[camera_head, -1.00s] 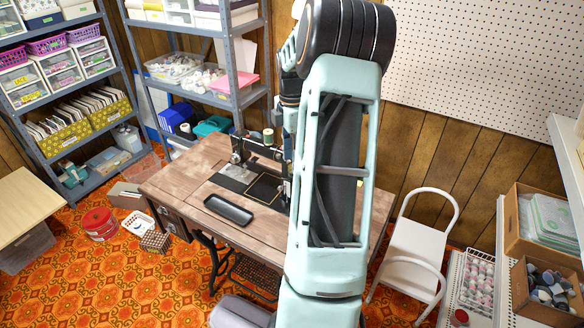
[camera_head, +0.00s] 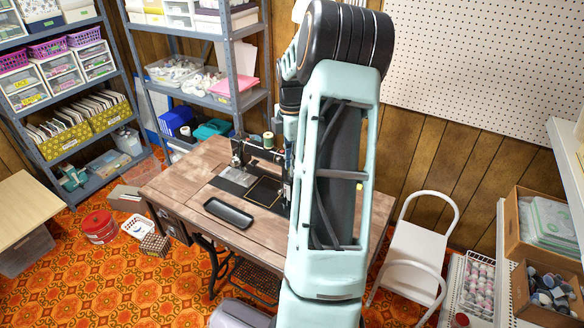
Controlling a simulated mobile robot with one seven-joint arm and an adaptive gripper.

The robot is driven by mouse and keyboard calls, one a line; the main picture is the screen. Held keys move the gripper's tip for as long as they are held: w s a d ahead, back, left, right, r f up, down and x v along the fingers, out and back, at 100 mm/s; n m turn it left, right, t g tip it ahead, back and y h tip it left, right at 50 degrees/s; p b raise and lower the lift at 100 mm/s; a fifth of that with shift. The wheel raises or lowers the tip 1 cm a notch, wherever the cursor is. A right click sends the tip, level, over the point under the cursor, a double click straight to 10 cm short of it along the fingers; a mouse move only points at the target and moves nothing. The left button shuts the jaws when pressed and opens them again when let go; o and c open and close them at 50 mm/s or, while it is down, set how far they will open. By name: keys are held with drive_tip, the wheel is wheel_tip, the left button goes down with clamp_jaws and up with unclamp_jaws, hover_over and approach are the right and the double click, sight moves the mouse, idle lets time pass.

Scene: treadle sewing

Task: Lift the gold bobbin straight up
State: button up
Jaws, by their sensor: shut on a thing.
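I cannot make out the gold bobbin in this view. A black sewing machine (camera_head: 238,152) is set in the wooden sewing table (camera_head: 185,185). A green spool (camera_head: 268,139) stands at the back of the machine, with a whitish spool (camera_head: 254,138) beside it. My raised arm covers the right part of the machine and table. My wrist comes down along the arm's left edge, and my gripper's fingers are hidden behind the arm. What they hold cannot be seen.
A dark oblong tray (camera_head: 228,213) lies on the front of the table. A white chair (camera_head: 410,255) stands at right. A grey shelf unit (camera_head: 205,95) stands close behind the table. The table's left side is clear.

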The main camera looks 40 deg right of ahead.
drive_tip(key=shift+r, duration=0.6)
drive_tip(key=s+a+r, duration=0.5)
drive_tip(key=r, duration=0.2)
drive_tip(key=s+a+r, duration=0.4)
drive_tip(key=s+r, duration=0.1)
drive_tip(key=r, duration=0.2)
drive_tip(key=shift+a+p, duration=0.35)
drive_tip(key=shift+r, duration=0.1)
